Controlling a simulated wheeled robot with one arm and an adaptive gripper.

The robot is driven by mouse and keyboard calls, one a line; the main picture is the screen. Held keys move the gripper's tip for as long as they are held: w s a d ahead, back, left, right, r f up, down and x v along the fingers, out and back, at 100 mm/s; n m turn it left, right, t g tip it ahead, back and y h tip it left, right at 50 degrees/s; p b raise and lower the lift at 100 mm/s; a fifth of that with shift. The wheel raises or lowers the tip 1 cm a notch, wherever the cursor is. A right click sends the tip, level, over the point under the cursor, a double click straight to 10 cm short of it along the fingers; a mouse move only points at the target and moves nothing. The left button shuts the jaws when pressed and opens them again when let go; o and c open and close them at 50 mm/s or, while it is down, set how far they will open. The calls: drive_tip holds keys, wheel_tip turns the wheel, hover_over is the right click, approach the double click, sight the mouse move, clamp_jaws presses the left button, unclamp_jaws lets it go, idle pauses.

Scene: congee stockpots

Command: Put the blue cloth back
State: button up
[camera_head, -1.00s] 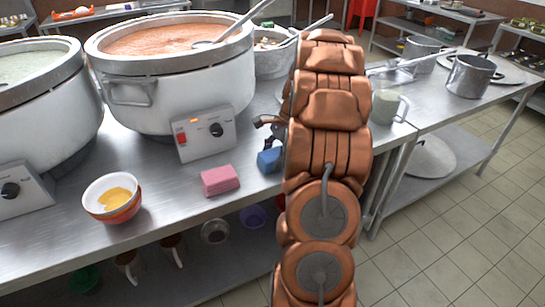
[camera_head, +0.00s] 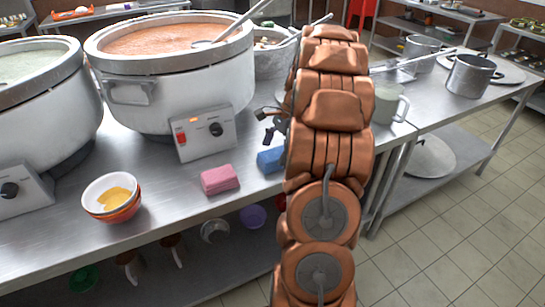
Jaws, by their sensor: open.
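The blue cloth (camera_head: 269,160) is a small folded block. It lies on the steel counter (camera_head: 160,200), just right of a pink folded cloth (camera_head: 219,179), with its right end hidden behind my arm. My gripper (camera_head: 266,125) shows only in part, as dark finger pieces left of my copper arm. It is open, above and behind the blue cloth in the picture, with a visible gap between them. The rest of the gripper is hidden by the arm.
A large white pot (camera_head: 170,85) with a control box (camera_head: 205,133) stands behind the cloths. Stacked bowls (camera_head: 111,197) sit at the front left. A grey jug (camera_head: 388,104) and metal pots (camera_head: 470,76) stand to the right. The counter between bowls and pink cloth is clear.

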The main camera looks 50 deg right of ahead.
drive_tip(key=v, duration=1)
drive_tip(key=s+a+n+g+h, duration=0.15)
drive_tip(key=a+n, duration=0.35)
drive_tip(key=a, duration=0.7)
drive_tip(key=s+a+n+g, duration=0.15)
drive_tip(key=a+n, duration=0.35)
drive_tip(key=a, duration=0.8)
drive_tip(key=s+a+f+n+h, duration=0.1)
drive_tip(key=s+a+f+n, duration=0.1)
drive_tip(key=s, duration=0.4)
drive_tip(key=s+a+f+n+h, duration=0.1)
drive_tip(key=s+a+f+n, duration=0.1)
drive_tip(key=s+a+n, duration=0.3)
drive_tip(key=s+a+f+n+h, duration=0.1)
drive_tip(key=s+a+n, duration=0.3)
drive_tip(key=s, duration=0.4)
drive_tip(key=shift+s+a+f+n+g, duration=0.15)
drive_tip(key=shift+s+f+n+g, duration=0.15)
drive_tip(key=shift+s+f+n, duration=0.15)
wheel_tip(320, 180, up, 11)
drive_tip(key=p, duration=1)
drive_tip(key=shift+w, duration=0.2)
